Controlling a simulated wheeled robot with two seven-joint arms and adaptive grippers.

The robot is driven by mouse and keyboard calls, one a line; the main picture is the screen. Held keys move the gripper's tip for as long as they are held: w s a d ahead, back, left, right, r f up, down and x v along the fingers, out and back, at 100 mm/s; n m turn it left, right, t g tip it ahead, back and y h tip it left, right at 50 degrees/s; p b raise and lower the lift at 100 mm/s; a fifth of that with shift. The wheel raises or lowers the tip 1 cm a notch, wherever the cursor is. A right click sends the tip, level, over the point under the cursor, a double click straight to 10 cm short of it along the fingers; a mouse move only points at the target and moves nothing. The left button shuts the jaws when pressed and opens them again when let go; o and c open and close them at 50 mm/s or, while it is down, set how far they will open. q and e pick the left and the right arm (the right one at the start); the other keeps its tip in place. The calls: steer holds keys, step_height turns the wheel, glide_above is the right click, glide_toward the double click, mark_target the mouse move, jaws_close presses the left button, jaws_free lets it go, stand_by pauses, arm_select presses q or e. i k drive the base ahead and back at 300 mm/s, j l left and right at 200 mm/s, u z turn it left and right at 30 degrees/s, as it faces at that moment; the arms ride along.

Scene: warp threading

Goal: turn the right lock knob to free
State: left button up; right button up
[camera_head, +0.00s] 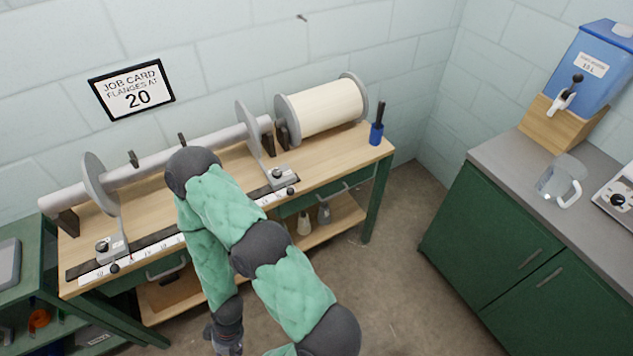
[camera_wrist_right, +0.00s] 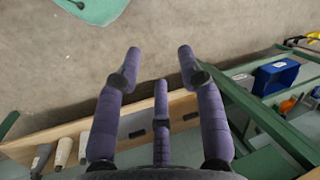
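The right flange (camera_head: 248,130) stands upright on the long shaft over the bench. Its grey foot (camera_head: 282,180) carries a black knob (camera_head: 278,173) on top, with a second dark knob (camera_head: 290,191) at the bench's front edge. I cannot tell which way either knob is turned. My right arm bends over the bench, and its gripper (camera_head: 226,338) hangs in front of the bench, low and away from the knobs. In the right wrist view the gripper (camera_wrist_right: 160,75) has its three fingers apart with nothing between them. No knob shows there. My left gripper is not in view.
The left flange (camera_head: 98,185) has its own foot and knob (camera_head: 102,246). A white ruler (camera_head: 130,262) runs along the front edge. A cream warp roll (camera_head: 325,107) and blue cup (camera_head: 376,133) stand at the right. A shelf with bottles (camera_wrist_right: 63,151) lies below.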

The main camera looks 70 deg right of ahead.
mark_target(277, 173)
steer(key=z, duration=2)
